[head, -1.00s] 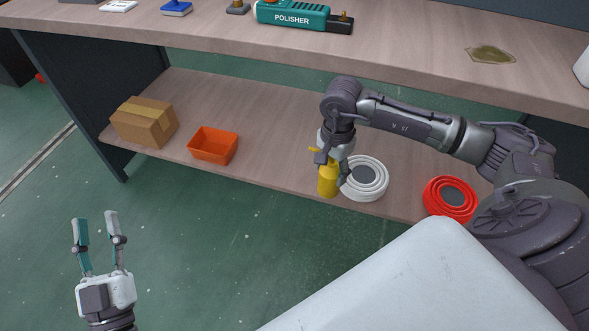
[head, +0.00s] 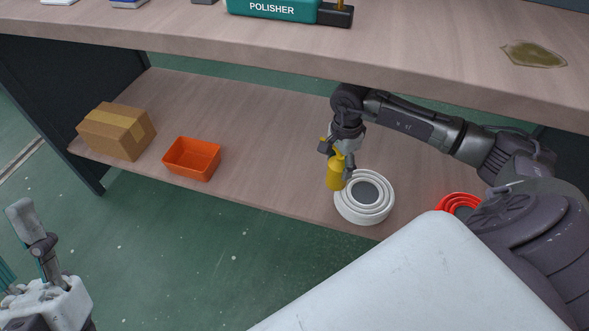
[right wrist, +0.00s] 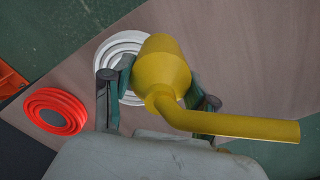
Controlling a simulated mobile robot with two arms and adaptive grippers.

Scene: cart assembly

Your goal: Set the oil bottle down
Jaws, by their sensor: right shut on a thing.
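The yellow oil bottle (head: 336,173), with a long spout, is held over the lower shelf, just behind and left of a white ringed disc. My right gripper (head: 338,155) is shut on it. In the right wrist view the bottle (right wrist: 163,70) sits between the two fingers, its spout pointing to the lower right. I cannot tell whether its base touches the shelf. My left gripper (head: 22,245) is open and empty over the floor at the lower left, partly cut off by the frame edge.
The lower shelf (head: 265,135) also holds a cardboard box (head: 117,130), an orange bin (head: 192,158), the white ringed disc (head: 364,209) and a red one (head: 456,204). Bare shelf lies between bin and bottle. The upper tabletop (head: 420,55) overhangs my right arm.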

